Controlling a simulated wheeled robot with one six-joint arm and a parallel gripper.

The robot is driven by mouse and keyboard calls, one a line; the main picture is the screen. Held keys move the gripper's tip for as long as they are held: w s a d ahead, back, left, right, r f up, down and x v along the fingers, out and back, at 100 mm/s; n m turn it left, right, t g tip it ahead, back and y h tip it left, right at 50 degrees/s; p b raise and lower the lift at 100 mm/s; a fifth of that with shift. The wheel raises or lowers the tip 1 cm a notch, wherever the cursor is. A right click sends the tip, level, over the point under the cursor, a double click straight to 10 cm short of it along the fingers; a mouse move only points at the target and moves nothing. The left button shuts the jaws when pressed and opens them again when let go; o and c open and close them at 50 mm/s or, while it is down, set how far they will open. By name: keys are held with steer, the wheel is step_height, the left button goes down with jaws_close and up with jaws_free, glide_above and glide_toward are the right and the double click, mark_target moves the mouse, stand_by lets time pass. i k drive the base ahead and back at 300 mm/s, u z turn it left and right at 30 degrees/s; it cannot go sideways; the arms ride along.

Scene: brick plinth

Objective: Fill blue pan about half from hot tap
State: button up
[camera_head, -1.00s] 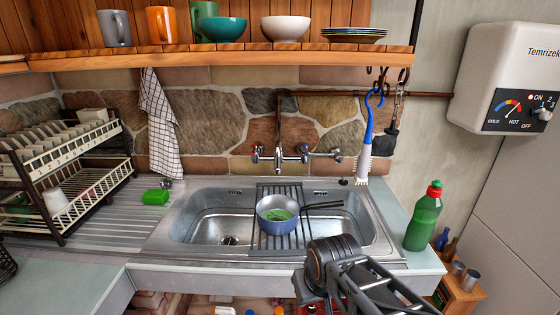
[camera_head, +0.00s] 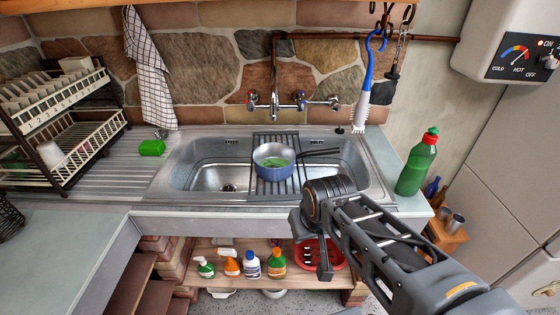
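The blue pan (camera_head: 273,173) stands upright on a dark slatted rack (camera_head: 283,192) across the middle of the sink. Its dark handle points right. Something green shows inside it; I cannot tell whether that is contents or lining. I see no running water. My gripper (camera_head: 312,240) is in front of the sink's front edge, right of and nearer than the pan, apart from it. Its fingers are dark and foreshortened, so their opening is unclear.
A green bottle (camera_head: 418,165) stands on the counter at right. A brush (camera_head: 366,90) hangs behind the sink. A green sponge (camera_head: 152,148) and a dish rack (camera_head: 55,140) are at left. Below, a shelf (camera_head: 215,250) holds several bottles. The water heater (camera_head: 500,35) is upper right.

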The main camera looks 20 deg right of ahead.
mark_target(250, 94)
steer(key=k, duration=1.3)
steer(key=u, duration=0.65)
steer(key=i, duration=0.65)
steer(key=u, duration=0.5)
steer(key=i, duration=0.85)
steer(key=z, duration=0.75)
steer(key=i, duration=0.5)
steer(key=z, duration=0.5)
